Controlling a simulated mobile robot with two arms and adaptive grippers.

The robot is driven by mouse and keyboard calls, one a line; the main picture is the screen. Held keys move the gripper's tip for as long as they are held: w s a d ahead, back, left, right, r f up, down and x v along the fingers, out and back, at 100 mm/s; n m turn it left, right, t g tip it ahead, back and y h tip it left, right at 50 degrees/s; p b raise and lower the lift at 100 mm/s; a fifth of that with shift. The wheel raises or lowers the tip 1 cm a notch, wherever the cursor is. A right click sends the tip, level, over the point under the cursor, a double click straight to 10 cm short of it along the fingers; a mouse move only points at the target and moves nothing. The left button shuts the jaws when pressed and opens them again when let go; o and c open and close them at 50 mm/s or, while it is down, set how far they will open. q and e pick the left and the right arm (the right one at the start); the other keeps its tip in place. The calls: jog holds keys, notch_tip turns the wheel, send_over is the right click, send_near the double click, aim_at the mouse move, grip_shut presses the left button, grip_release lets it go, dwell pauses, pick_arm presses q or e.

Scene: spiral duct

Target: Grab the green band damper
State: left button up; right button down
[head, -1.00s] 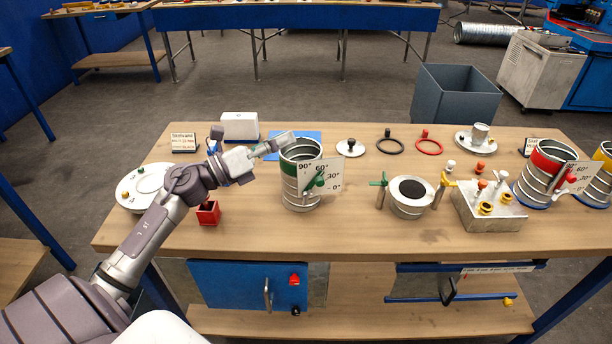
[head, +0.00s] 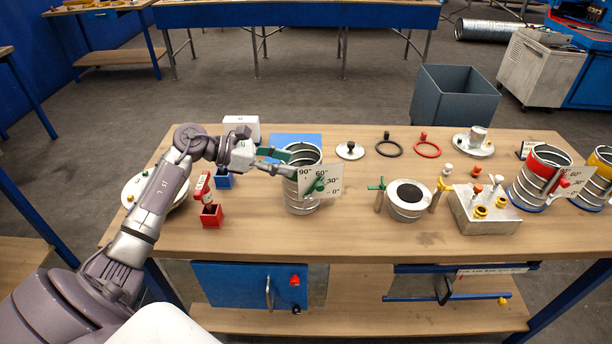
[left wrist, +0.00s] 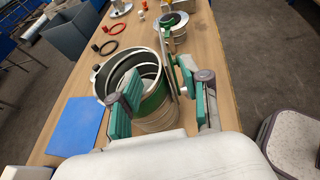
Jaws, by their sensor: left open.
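The green band damper (head: 301,205) is a short ribbed metal duct standing upright on the bench. It has a green band, a white angle plate (head: 328,178) and a green handle (head: 316,186). It also shows in the left wrist view (left wrist: 154,112). My left gripper (head: 285,162) is open at the damper's upper left rim. In the left wrist view its teal-padded fingers (left wrist: 164,92) spread across the near side of the damper, one by the rim and one beyond the plate's side. I cannot tell whether either finger touches it. My right gripper is not in view.
A blue mat (head: 297,139) lies behind the damper. A flanged ring (head: 408,213) with green and yellow handles and a metal block (head: 487,214) stand to the right. A red holder (head: 211,215) is to the left. A grey bin (head: 455,96) stands behind the bench.

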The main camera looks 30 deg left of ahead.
aim_at(310, 179)
pick_arm(q)
jog(key=p+x, duration=0.2)
jog(key=x, duration=0.3)
jog(key=shift+w+d+f, duration=0.15)
jog(key=shift+w+d, duration=0.1)
jog(key=shift+s, duration=0.1)
jog(key=shift+c, duration=0.8)
grip_shut()
